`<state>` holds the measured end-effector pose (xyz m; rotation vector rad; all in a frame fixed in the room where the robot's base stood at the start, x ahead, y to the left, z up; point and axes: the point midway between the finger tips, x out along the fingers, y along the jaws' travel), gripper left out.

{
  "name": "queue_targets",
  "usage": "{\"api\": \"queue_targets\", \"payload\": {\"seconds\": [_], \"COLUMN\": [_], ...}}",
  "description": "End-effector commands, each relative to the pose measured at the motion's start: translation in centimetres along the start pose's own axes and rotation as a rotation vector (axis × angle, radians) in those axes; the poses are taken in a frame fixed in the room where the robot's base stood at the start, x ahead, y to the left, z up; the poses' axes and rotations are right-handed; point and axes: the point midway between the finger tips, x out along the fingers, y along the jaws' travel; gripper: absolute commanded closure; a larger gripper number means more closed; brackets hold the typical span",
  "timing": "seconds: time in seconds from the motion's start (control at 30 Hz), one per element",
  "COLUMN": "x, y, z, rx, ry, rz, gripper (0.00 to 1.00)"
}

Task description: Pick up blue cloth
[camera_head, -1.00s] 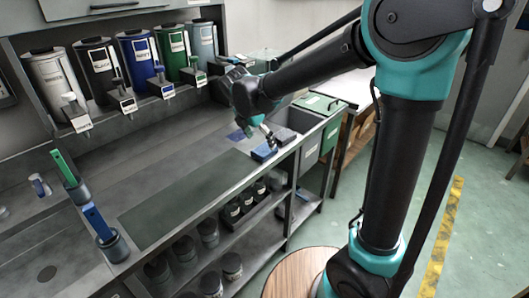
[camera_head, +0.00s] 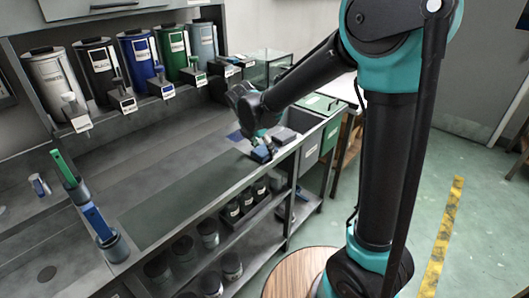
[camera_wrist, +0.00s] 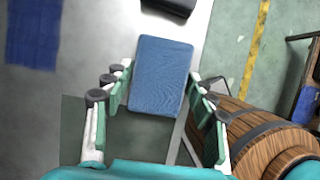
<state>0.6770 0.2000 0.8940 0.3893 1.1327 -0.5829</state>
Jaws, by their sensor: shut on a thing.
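The blue cloth (camera_wrist: 160,75) is a folded, block-like pad. It shows small in the head view (camera_head: 261,154), at the counter's front edge, partly hidden by my gripper (camera_head: 264,143). In the wrist view my gripper (camera_wrist: 160,88) has its fingers on the left and right sides of the cloth, shut on it. The cloth lies level between the finger pads, its far end reaching past them. I cannot tell whether it is clear of the counter.
A dark block (camera_wrist: 172,5) lies just beyond the cloth. A flat dark blue patch (camera_wrist: 33,35) is on the counter to the left. Labelled canisters (camera_head: 136,58) line the back. A green-lidded bin (camera_head: 320,103) stands right. The counter's middle is clear.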

Motion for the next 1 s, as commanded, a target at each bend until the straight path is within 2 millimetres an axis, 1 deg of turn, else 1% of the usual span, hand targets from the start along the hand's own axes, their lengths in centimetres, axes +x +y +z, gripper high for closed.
{"api": "queue_targets", "payload": {"seconds": [0.07,0.1,0.37,0.47,0.57,0.67,0.77,1.0], "x": [0.0,0.0,-0.2,-0.7,-1.6,-3.1,-5.4,-11.5], "y": [0.0,0.0,0.0,0.0,0.0,0.0,-0.1,0.0], "z": [0.0,0.0,0.1,0.3,0.7,1.3,2.2,4.8], "rx": [0.0,0.0,0.0,0.0,0.0,0.0,0.0,0.0], "ry": [0.0,0.0,0.0,0.0,0.0,0.0,0.0,0.0], "rz": [0.0,0.0,0.0,0.0,0.0,0.0,0.0,0.0], "gripper": [0.68,0.72,0.72,0.72,0.72,0.72,0.72,0.72]}}
